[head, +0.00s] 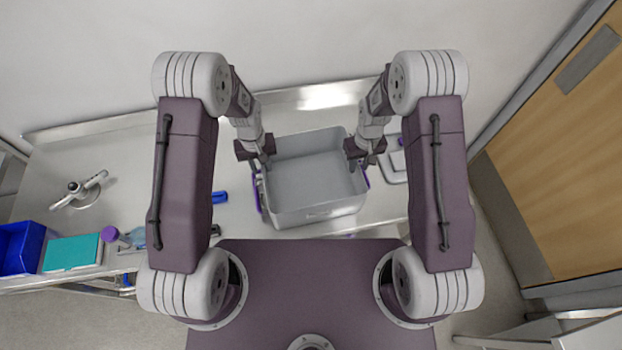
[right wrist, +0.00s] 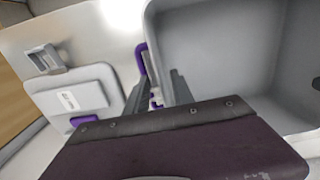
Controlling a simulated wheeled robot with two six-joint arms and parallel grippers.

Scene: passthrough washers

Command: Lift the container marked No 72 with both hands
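A grey open container (head: 312,211) with purple side handles stands on the metal counter, empty inside as far as I see; no number is readable on it. My left gripper (head: 262,163) is at its left rim, above the left purple handle (head: 258,192); the finger gap is too small to judge. My right gripper (head: 367,161) is at the right rim. In the right wrist view its fingers (right wrist: 155,95) are apart, with the purple handle (right wrist: 144,62) showing between them. The container's grey wall (right wrist: 205,80) is beside the right finger.
A grey lidded box (right wrist: 72,102) with a small white label sits close beside the right handle. A blue object (head: 220,197) lies left of the container.

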